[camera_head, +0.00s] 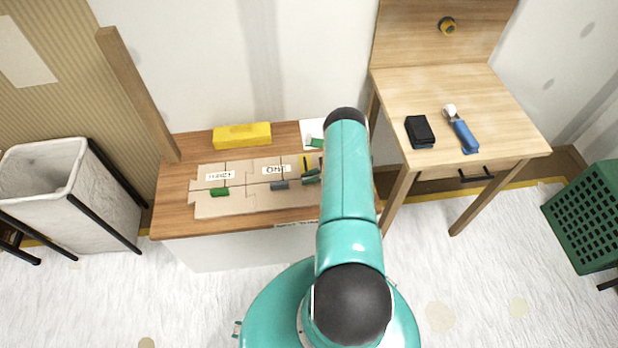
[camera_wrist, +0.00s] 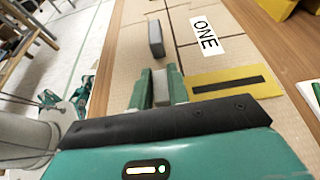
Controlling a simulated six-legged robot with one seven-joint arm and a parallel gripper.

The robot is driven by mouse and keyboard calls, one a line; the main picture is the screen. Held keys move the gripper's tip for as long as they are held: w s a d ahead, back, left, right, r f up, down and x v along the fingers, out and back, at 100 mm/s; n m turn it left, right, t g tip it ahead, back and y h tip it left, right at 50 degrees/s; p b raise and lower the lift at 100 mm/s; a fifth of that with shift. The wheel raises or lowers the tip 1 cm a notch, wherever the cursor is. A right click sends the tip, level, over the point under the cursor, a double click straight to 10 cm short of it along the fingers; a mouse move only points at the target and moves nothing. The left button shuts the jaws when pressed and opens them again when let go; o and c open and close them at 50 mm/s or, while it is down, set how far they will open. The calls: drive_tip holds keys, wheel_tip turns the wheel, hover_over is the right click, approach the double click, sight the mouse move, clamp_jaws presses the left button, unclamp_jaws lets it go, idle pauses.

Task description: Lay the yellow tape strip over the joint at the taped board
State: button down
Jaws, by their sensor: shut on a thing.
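A yellow strip with a dark bar along it (camera_wrist: 205,78) lies flat over the tan board, right of my fingers in the wrist view. It shows partly beside my arm in the head view (camera_head: 307,161). My gripper (camera_wrist: 160,88) is shut on a small grey block (camera_wrist: 161,92), low over the board. I cannot tell whether this block is joined to the yellow strip. The tan jointed board (camera_head: 262,201) lies on the low table, with thin dark joint lines and white labels. One label reads ONE (camera_wrist: 204,36). My arm hides the board's right end in the head view.
Another grey block (camera_wrist: 155,38) stands on the board ahead of my fingers. A green block (camera_head: 219,191) lies farther left on it. A yellow box (camera_head: 242,135) sits at the low table's back. A taller wooden table (camera_head: 440,95) stands right, holding a blue-handled tool (camera_head: 465,135).

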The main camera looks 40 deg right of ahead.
drive_tip(key=shift+f, duration=0.15)
drive_tip(key=c, duration=1.3)
unclamp_jaws()
drive_tip(key=shift+c, duration=0.2)
drive_tip(key=shift+s+d+r, duration=0.1)
drive_tip(key=shift+r, duration=0.2)
drive_tip(key=v, duration=0.6)
drive_tip(key=shift+s+d, duration=0.1)
drive_tip(key=shift+d, duration=0.1)
drive_tip(key=shift+s+d+r, duration=0.15)
drive_tip(key=shift+s+d, duration=0.05)
drive_tip(key=shift+r, duration=0.1)
